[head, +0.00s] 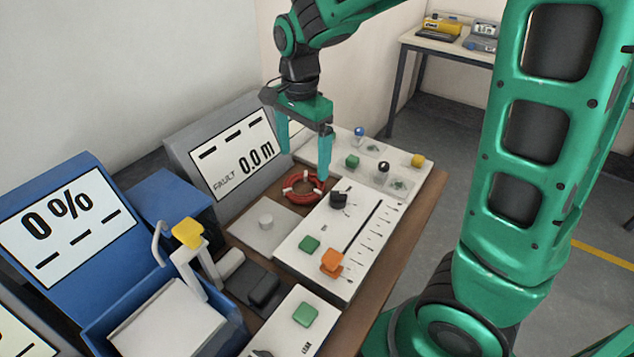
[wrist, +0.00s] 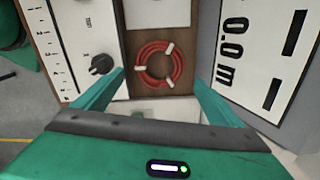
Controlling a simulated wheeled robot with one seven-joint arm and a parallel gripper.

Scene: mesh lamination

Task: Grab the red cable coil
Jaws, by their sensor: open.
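The red cable coil (head: 303,188) is a ring with white ties. It lies flat on the brown wooden bench top, between the white slider panel and the grey display unit. In the wrist view the coil (wrist: 157,64) shows whole, ahead of the fingertips and roughly centred between them. My gripper (head: 304,160) has green fingers, spread open and empty. In the head view it hangs above the bench near the coil, pointing down. My gripper (wrist: 160,82) shows no contact with the coil.
The grey display unit (head: 232,155) reading 0.0 m stands close to the coil. The white slider panel (head: 325,250) with a black knob (head: 339,199) lies on its other side. A white panel with small knobs (head: 405,164) is behind. A grey plate (head: 265,238) is in front.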

